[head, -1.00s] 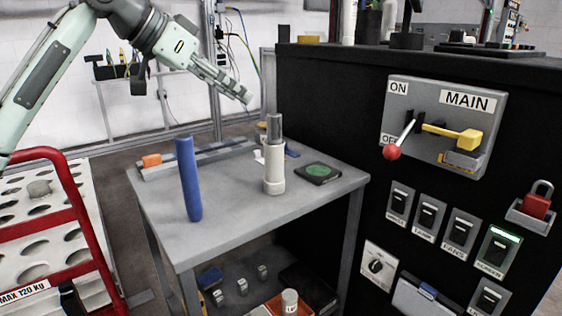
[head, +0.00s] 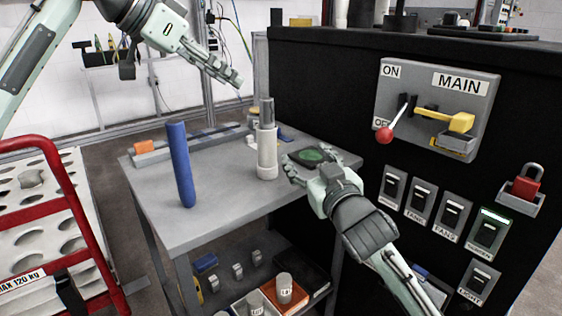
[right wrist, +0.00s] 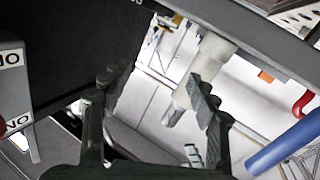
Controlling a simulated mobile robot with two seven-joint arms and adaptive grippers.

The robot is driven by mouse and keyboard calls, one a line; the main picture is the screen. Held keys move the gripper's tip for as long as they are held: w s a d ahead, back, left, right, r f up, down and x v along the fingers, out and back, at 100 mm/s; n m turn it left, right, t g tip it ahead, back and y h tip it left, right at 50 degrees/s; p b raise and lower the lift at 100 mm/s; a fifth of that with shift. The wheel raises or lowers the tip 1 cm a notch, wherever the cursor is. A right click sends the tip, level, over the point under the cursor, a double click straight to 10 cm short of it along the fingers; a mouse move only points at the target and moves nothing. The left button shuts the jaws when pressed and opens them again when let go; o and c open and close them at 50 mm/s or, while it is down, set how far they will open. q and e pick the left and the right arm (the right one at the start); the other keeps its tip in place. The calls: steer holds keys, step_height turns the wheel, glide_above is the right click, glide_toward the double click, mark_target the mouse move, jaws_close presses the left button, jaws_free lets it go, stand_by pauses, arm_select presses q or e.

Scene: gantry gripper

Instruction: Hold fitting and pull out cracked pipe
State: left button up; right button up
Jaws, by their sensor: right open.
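A white fitting (head: 266,155) stands upright on the grey table, with a grey pipe (head: 267,111) sticking up out of its top. No crack can be made out. In the right wrist view the fitting (right wrist: 213,55) and pipe (right wrist: 180,97) appear upside down, partly behind a finger. My right gripper (head: 318,166) is open and empty, to the right of the fitting and apart from it; its spread fingers (right wrist: 160,92) show in the wrist view. My left gripper (head: 234,84) is above and left of the pipe, not touching it; its finger gap is unclear.
A blue cylinder (head: 181,165) stands on the table (head: 225,200) left of the fitting. A dark pad with a green disc (head: 312,155) lies behind my right gripper. The black cabinet with switches (head: 350,110) bounds the right side. A red-railed cart (head: 75,215) is at left.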

mark_target(270, 150)
steer(key=a, duration=0.1)
steer(key=s+a+y, duration=0.1)
steer(key=a, duration=0.1)
steer(key=a+y, duration=0.1)
steer(key=a, duration=0.1)
steer(key=shift+s+a+r+m+g, duration=0.2)
steer(key=shift+s+r+m+g, duration=0.1)
steer(key=shift+m+g, duration=0.1)
steer(key=shift+w+a, duration=0.2)
steer(key=x, duration=0.7)
